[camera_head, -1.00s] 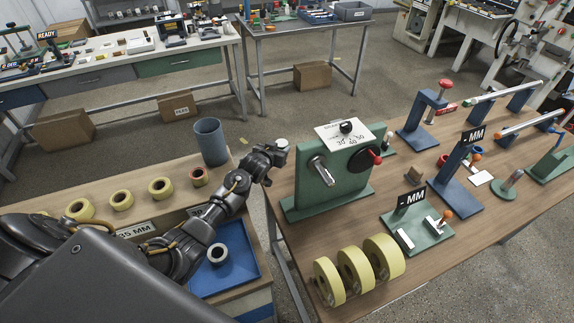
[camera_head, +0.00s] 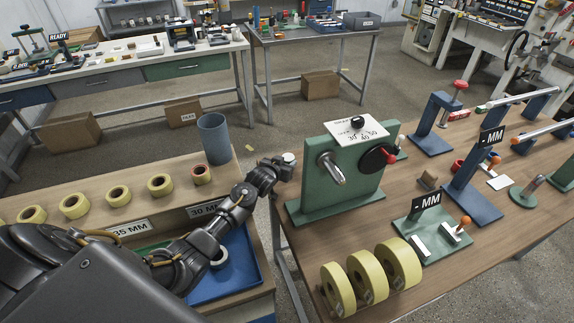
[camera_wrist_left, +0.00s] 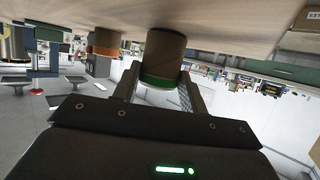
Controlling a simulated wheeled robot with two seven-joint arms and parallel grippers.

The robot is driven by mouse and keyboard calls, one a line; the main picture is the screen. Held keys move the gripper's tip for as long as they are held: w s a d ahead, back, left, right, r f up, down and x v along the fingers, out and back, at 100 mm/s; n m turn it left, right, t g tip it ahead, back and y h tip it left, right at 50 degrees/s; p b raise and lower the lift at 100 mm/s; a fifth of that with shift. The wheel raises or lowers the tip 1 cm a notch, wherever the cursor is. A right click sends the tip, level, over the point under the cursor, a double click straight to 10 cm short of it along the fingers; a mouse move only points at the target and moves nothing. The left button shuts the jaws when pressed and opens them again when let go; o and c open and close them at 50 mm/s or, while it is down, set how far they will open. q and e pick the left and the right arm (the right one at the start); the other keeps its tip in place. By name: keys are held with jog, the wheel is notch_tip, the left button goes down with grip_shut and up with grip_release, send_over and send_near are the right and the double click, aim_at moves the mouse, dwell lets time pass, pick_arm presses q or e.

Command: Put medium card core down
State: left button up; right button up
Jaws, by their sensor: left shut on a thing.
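In the left wrist view, which is upside down, my left gripper (camera_wrist_left: 160,78) is shut on a brown card core (camera_wrist_left: 163,52) with a green band at its near end. The core's other end is at or very near a wooden surface (camera_wrist_left: 225,22); I cannot tell if it touches. A similar core with an orange band (camera_wrist_left: 107,42) stands beside it, apart. In the head view my left arm reaches across the left bench (camera_head: 140,184); its fingers and the held core cannot be made out. My right gripper is not in view.
A blue-grey cylinder (camera_head: 214,140) stands behind. A blue tray (camera_head: 237,282) lies below my arm. The green winder (camera_head: 345,195) and three large yellow rolls (camera_head: 369,275) occupy the right table.

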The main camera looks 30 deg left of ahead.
pick_arm(q)
jog(key=shift+f, duration=0.15)
jog(key=o, duration=0.9)
jog(key=shift+o, duration=0.2)
jog(key=shift+r, duration=0.25)
jog(key=b+v, duration=0.1)
jog(key=v, duration=1)
jog(key=shift+s, duration=0.35)
jog(key=shift+s+r, duration=0.1)
jog(key=shift+s, duration=0.05)
